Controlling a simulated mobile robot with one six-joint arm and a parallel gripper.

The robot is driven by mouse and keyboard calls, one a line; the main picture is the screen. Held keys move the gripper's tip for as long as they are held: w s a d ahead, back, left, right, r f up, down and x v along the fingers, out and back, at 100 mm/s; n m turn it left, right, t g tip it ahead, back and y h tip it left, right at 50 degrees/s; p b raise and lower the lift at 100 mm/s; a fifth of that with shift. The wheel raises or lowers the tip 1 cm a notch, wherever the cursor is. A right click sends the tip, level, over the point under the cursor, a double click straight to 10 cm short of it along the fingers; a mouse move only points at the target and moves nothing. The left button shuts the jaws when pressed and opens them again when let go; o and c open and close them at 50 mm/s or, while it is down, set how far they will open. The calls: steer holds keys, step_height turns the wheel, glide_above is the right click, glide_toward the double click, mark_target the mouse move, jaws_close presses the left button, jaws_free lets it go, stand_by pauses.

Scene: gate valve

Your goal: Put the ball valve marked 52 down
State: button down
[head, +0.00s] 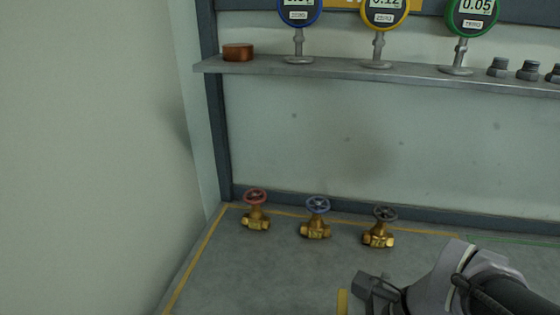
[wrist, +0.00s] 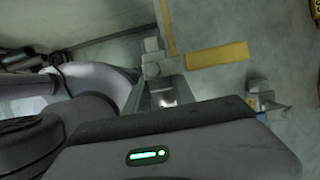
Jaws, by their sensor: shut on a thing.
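My gripper (head: 374,287) is at the lower right of the head view, over the grey floor in front of the gate valves. It also shows in the wrist view (wrist: 207,76), with its fingers beyond the dark palm edge. No marking 52 is readable in either view.
Brass gate valves with red (head: 256,210), blue (head: 316,220) and black (head: 380,228) handwheels stand near the back wall. A shelf (head: 340,66) holds gauges and bolts. Bare floor lies front left.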

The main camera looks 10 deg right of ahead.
steer(key=w+d+p, duration=0.1)
steer(key=w+p, duration=0.1)
steer(key=w, duration=0.2)
steer(key=w+d+f+p, duration=0.1)
steer(key=w+p, duration=0.1)
steer(key=w, duration=0.3)
steer(key=w+d+p, duration=0.1)
steer(key=w+p, duration=0.1)
steer(key=w, duration=0.3)
steer(key=shift+d+f, duration=0.2)
steer(key=f, duration=0.1)
steer(key=f+b, duration=0.2)
steer(key=shift+w+d+f, duration=0.1)
steer(key=shift+w+f, duration=0.25)
steer(key=shift+f, duration=0.05)
steer(key=shift+r, duration=0.15)
steer(key=c, duration=1.1)
jaws_free()
steer(key=shift+o, duration=0.2)
